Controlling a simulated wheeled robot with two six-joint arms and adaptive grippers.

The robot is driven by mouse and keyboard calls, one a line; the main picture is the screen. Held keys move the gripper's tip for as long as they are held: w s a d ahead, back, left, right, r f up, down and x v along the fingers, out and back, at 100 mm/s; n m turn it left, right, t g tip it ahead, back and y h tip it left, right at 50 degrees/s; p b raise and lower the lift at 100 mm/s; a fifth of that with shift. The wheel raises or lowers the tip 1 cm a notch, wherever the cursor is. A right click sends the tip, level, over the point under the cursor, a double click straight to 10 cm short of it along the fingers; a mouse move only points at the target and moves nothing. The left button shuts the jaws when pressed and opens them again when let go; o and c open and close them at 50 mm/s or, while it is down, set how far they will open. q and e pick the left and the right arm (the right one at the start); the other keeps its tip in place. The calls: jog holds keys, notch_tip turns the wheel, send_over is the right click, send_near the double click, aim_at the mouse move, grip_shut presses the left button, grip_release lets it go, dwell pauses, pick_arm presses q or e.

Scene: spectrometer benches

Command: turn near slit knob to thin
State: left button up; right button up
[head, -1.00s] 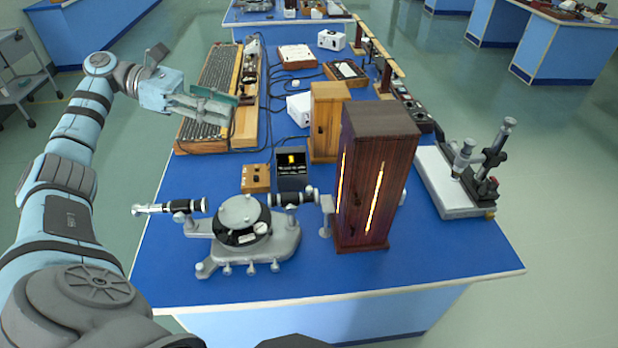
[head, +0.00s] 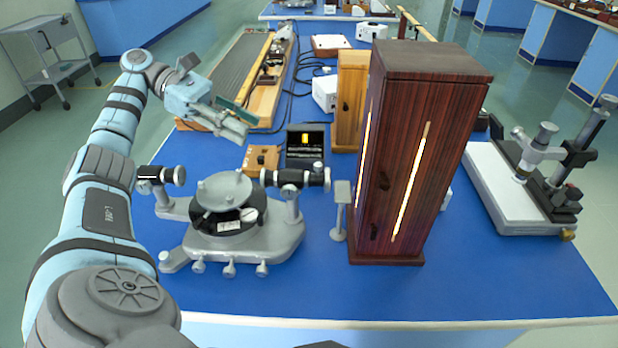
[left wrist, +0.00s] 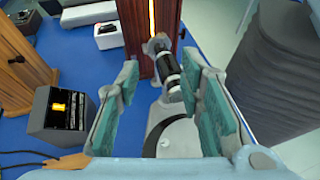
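The grey spectrometer (head: 275,240) stands on the near bench, its round table (head: 224,188) in the middle. Its black-and-silver slit tube (head: 292,177) points right towards the wooden lamp cabinet (head: 425,130). I cannot clearly make out the slit knob. My left gripper (head: 238,122) hangs beyond and above the spectrometer, apart from it. In the left wrist view its green-padded fingers (left wrist: 160,72) are spread and empty. The slit tube (left wrist: 171,70) shows between them, farther off. A small dark display box (head: 305,148) shows a yellow bar; it also shows in the left wrist view (left wrist: 58,112). My right gripper is out of view.
The tall cabinet, with a glowing slit, stands close right of the slit tube. A small grey post (head: 339,210) stands between them. A wooden box (head: 262,158) lies behind the spectrometer. A white-based instrument (head: 520,195) is at the right. The blue bench top (head: 310,290) is clear in front.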

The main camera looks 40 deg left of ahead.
pick_arm(q)
jog(key=b, duration=0.2)
send_near(317, 164)
jog(key=x, duration=0.7)
jog(key=shift+w+d+f, duration=0.15)
jog(key=shift+d, duration=0.15)
grip_shut()
